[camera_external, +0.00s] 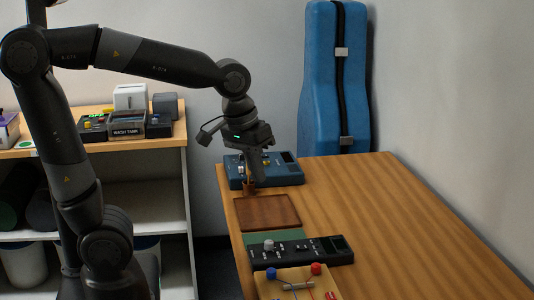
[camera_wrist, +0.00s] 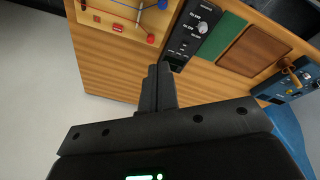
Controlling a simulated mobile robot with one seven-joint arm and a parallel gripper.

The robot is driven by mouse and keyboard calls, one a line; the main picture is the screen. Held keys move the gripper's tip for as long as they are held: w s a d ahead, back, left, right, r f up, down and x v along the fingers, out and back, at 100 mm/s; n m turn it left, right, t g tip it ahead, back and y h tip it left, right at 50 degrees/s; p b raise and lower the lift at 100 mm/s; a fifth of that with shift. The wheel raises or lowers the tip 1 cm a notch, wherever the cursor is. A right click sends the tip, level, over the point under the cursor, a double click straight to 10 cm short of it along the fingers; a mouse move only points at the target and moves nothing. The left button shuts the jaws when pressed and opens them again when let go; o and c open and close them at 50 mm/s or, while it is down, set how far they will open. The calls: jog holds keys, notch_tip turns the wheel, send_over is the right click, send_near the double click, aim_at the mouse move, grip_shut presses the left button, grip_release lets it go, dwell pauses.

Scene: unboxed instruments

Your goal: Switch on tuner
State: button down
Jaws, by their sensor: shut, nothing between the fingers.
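I cannot tell for certain which device is the tuner. A blue box (camera_external: 283,174) with a dark window and small controls stands at the table's far left end; it also shows in the wrist view (camera_wrist: 293,88). A black box (camera_external: 300,252) with a pale knob, small switches and a dark display lies nearer; it also shows in the wrist view (camera_wrist: 187,36). My gripper (camera_external: 258,182) is shut and empty, pointing down, and overlaps the blue box in the external view. In the wrist view its fingertips (camera_wrist: 159,67) appear near the black box's end; touching cannot be told.
A brown panel (camera_external: 268,212) and green strip (camera_external: 276,237) lie between the boxes. A wooden board (camera_external: 273,290) with red and blue knobs is nearest. The wooden table (camera_external: 390,225) is clear on the right. A blue case (camera_external: 322,80) and shelf (camera_external: 130,142) stand behind.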

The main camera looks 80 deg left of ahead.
jog(key=w+a+f+n+g, duration=0.2)
jog(key=w+a+f+n, duration=0.25)
jog(key=w, duration=0.25)
jog(key=n+g, duration=0.2)
jog(key=n, duration=0.5)
send_over(296, 245)
jog(key=w, duration=0.2)
notch_tip(296, 245, down, 6)
jog(key=shift+w+a+f+m, duration=0.1)
jog(key=shift+a+m, duration=0.05)
jog(key=shift+m, duration=0.1)
jog(key=f, duration=0.4)
jog(key=s+f, duration=0.1)
jog(key=f, duration=0.9)
jog(key=shift+s, duration=0.35)
jog(key=shift+s+f, duration=0.2)
jog(key=shift+f, duration=0.05)
jog(key=shift+w, duration=0.1)
